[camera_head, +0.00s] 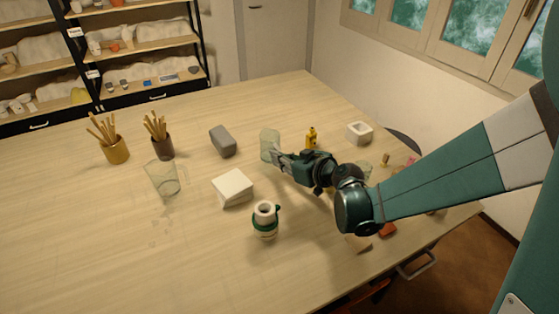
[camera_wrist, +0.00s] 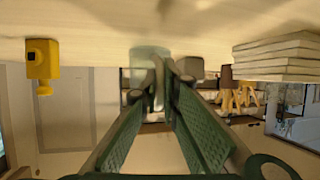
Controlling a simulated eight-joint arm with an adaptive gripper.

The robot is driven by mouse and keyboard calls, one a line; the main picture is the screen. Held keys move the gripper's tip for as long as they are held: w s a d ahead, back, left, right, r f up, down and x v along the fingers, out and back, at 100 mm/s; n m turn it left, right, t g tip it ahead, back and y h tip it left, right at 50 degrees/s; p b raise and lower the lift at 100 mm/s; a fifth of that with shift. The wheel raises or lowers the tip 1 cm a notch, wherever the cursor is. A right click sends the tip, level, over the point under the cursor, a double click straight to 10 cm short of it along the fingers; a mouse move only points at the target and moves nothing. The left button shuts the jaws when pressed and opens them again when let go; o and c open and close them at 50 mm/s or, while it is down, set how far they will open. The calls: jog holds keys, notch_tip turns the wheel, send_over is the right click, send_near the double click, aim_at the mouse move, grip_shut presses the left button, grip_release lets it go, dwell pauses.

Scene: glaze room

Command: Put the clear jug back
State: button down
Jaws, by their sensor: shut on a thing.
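A clear, faintly green jug (camera_head: 269,143) is at the middle of the table in the head view. My gripper (camera_head: 279,154) reaches it from the right and is shut on its near right side. In the wrist view, which shows the table upside down, the jug (camera_wrist: 147,54) is at the fingertips (camera_wrist: 171,76). Its handle is not clear to see, and I cannot tell whether its base touches the table. Another clear vessel (camera_head: 162,178) stands at the left of the table.
A grey block (camera_head: 223,141) and a white block (camera_head: 232,188) lie left of my gripper. A yellow bottle (camera_head: 311,138) stands close on its right. Two brush pots (camera_head: 116,150) (camera_head: 163,147) stand far left. The front left table is clear.

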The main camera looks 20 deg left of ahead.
jog(key=shift+f, duration=0.3)
jog(key=c, duration=2.6)
grip_release()
jog(key=shift+r, duration=0.2)
jog(key=p+v, duration=0.2)
jog(key=v, duration=1)
jog(key=shift+d, duration=0.1)
